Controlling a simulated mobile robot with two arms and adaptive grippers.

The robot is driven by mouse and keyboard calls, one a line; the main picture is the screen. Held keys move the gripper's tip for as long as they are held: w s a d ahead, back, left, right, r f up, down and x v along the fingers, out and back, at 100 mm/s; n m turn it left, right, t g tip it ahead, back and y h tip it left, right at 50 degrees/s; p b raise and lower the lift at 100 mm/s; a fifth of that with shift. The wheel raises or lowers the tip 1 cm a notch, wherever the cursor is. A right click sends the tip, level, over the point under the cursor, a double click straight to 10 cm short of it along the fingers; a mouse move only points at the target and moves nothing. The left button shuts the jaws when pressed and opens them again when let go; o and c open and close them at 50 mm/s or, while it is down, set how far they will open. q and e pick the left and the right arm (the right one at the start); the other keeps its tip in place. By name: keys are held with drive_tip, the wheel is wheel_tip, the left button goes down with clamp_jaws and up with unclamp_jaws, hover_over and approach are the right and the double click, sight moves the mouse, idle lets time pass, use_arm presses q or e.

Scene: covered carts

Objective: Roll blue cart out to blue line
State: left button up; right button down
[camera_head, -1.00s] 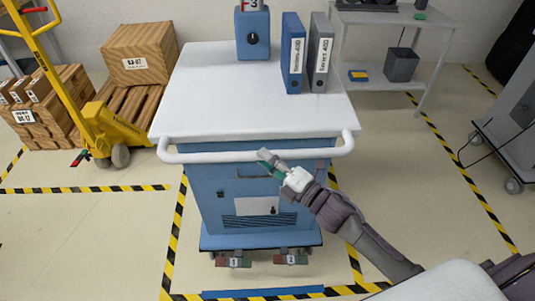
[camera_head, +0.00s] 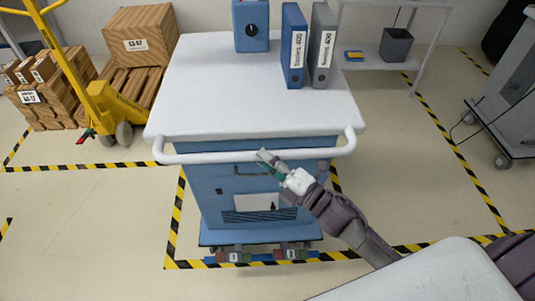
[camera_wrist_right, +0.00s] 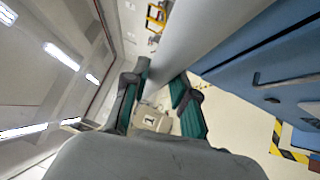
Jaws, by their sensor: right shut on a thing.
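The blue cart (camera_head: 211,205), with a white top and a white push handle (camera_head: 215,157), stands in front of me, handle side toward me. My right gripper (camera_head: 268,162) is shut on the handle, right of its middle. In the right wrist view the pale handle bar (camera_wrist_right: 190,45) runs between the fingers of the right gripper (camera_wrist_right: 160,80). The blue line (camera_head: 262,258) lies on the floor at the cart's front. Two numbered pedals (camera_head: 234,256) under the cart's front edge overlap it in the picture and hide parts of it. My left gripper is not in view.
A blue device (camera_head: 251,28) and two binders (camera_head: 306,50) stand on the cart top. Yellow-black floor tape (camera_head: 173,220) borders the cart. A yellow pallet truck (camera_head: 95,100) and wooden boxes stand left; another cart (camera_head: 510,120) stands right.

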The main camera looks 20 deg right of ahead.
drive_tip(key=shift+d+r, duration=0.1)
drive_tip(key=shift+r, duration=0.5)
drive_tip(key=shift+w, duration=0.1)
drive_tip(key=shift+w+f, duration=0.1)
drive_tip(key=shift+f, duration=0.05)
drive_tip(key=c, duration=1.1)
unclamp_jaws()
drive_tip(key=shift+w+f, duration=0.1)
drive_tip(key=shift+w, duration=0.05)
drive_tip(key=shift+o, duration=0.9)
drive_tip(key=shift+s, duration=0.25)
drive_tip(key=v, duration=1.2)
